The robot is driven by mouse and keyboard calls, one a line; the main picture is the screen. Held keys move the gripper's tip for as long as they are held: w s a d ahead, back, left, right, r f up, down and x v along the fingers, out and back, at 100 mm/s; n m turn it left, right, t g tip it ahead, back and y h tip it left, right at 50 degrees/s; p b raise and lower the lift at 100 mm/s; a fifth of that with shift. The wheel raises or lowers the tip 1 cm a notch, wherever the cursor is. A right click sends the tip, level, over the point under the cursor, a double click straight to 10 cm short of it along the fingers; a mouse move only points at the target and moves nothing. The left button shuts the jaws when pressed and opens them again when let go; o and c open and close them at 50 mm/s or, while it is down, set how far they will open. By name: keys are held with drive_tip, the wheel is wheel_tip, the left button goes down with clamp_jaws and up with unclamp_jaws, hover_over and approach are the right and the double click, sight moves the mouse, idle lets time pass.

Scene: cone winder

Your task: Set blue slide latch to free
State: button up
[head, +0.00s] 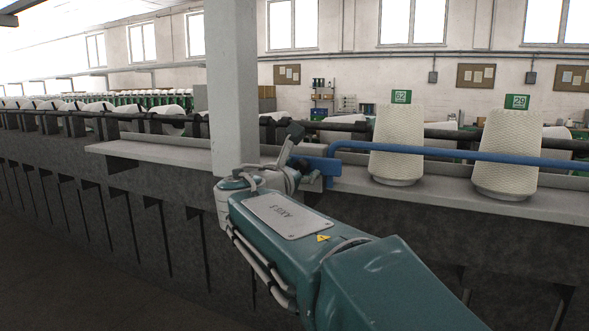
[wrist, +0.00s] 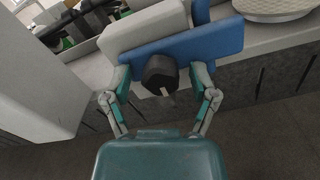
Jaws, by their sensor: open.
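The blue slide latch shows in the wrist view as a flat blue plate (wrist: 188,48) with a dark round knob (wrist: 160,72) in front of it. A light grey plate (wrist: 140,28) lies beside the blue plate. My gripper (wrist: 160,77) is open, with one finger on each side of the knob. I cannot tell whether either finger touches the knob or plate. In the head view, blue bracket parts (head: 325,166) show at the left end of a long blue rail (head: 460,155). My gripper (head: 303,165) is there, largely hidden by my wrist.
Two cream yarn cones (head: 397,146) and (head: 508,155) stand on the grey ledge (head: 440,195) to the right, behind the blue rail. A square pale column (head: 232,85) rises close to the left of my gripper. Dark machine panels lie below the ledge.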

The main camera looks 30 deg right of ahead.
drive_tip(key=shift+c, duration=0.2)
clamp_jaws()
drive_tip(key=w+a, duration=0.1)
drive_tip(key=w, duration=0.1)
drive_tip(key=w+a, duration=0.2)
drive_tip(key=shift+a+r, duration=0.1)
drive_tip(key=shift+o, duration=0.2)
unclamp_jaws()
drive_tip(key=shift+w, duration=0.2)
drive_tip(key=shift+a, duration=0.1)
drive_tip(key=v, duration=1.2)
